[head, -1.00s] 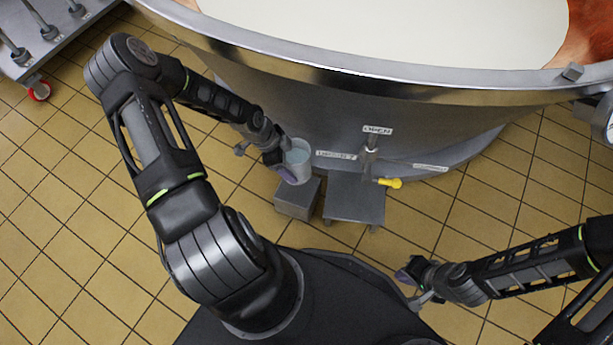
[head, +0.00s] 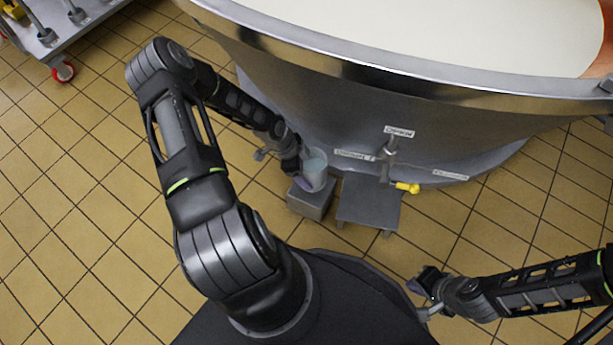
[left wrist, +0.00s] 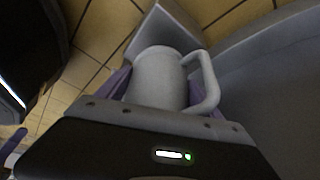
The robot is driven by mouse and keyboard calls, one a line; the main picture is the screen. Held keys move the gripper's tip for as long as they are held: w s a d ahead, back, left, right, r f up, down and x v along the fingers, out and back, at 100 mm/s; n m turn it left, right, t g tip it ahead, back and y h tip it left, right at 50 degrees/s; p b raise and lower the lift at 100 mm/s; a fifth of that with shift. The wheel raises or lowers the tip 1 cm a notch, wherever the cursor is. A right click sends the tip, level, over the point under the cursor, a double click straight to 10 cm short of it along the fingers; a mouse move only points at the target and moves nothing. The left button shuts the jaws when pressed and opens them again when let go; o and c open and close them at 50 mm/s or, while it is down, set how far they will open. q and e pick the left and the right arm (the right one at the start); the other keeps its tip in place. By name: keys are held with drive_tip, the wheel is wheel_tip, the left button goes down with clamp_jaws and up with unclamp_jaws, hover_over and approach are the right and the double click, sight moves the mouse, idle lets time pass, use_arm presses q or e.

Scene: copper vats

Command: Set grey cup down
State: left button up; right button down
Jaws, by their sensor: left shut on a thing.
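The grey cup (head: 315,172) is upright and holds a pale liquid, seen from above in the head view. My left gripper (head: 300,178) is shut on it from the left side. In the left wrist view the cup (left wrist: 160,80) sits between the purple finger pads, its handle toward the right. Below the cup is a grey block-like stand (head: 312,203); I cannot tell whether the cup touches its top. My right gripper (head: 428,290) is at the lower right, away from the cup; whether it is open is unclear.
The large metal vat (head: 330,110) of white liquid stands just behind the cup. A low grey table (head: 369,203) stands right of the block, under a valve with a yellow handle (head: 407,187). A wheeled cart (head: 75,30) is at the upper left. Tiled floor is clear at left.

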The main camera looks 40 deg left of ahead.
use_arm(q)
drive_tip(key=shift+f+b, duration=0.75)
drive_tip(key=shift+f, duration=1.05)
drive_tip(key=shift+f, duration=0.2)
drive_tip(key=o, duration=2.1)
drive_tip(key=shift+r, duration=0.1)
drive_tip(key=shift+r, duration=0.15)
drive_tip(key=p+v, duration=0.5)
drive_tip(key=v, duration=0.7)
